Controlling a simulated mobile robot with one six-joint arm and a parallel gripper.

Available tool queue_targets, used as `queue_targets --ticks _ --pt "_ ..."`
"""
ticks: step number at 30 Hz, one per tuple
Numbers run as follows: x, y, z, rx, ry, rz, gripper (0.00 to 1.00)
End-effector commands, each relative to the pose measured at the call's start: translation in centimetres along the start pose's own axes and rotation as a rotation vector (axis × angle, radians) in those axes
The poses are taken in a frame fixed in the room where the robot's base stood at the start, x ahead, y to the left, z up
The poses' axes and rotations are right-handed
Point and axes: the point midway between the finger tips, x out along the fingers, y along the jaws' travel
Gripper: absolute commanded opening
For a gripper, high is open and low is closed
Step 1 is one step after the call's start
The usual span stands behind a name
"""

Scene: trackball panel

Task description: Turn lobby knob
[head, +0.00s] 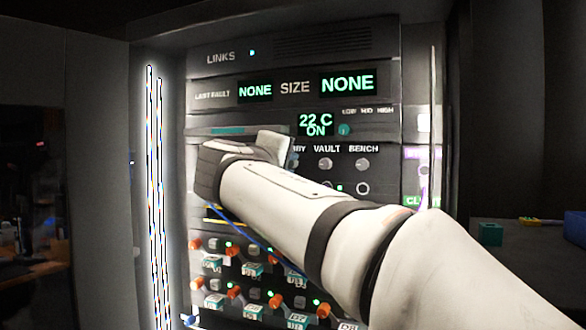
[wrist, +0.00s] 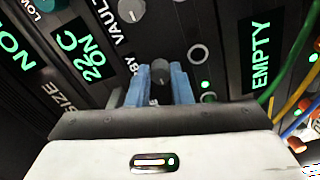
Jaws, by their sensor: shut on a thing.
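The lobby knob (wrist: 160,70) is a small dark round knob on the panel, under a label of which only the last letters show. My gripper (wrist: 160,84) has its two blue fingers on either side of the knob and is shut on it. In the head view my gripper (head: 289,160) reaches the panel from the front, and my arm hides the lobby knob and most of its label. The vault knob (head: 325,164) is just to the right; it also shows in the wrist view (wrist: 131,10).
The bench knob (head: 362,164) is right of the vault knob. A display (head: 316,124) above reads 22 C ON. Below are several orange plugs (head: 235,292) and a blue cable (head: 255,240). A wrist-view display (wrist: 261,55) reads EMPTY.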

Motion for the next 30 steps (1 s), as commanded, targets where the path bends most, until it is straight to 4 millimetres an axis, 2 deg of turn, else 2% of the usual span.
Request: queue_targets --ticks 1,7,8,15,23,26,30 --pt "0.1 -0.6 0.1 -0.002 -0.006 -0.009 0.00" --pt "0.1 -0.5 0.1 -0.003 -0.005 -0.009 0.00" --pt "0.1 -0.5 0.1 -0.003 -0.005 -0.009 0.21" --pt "0.0 -0.3 0.0 -0.002 -0.003 -0.004 0.41" --pt "-0.1 -0.1 0.0 -0.001 0.000 -0.002 0.41" --pt "-1.0 0.0 -0.1 -0.001 0.002 -0.002 0.41" --pt "-3.3 0.1 0.0 -0.002 0.004 -0.002 0.41"
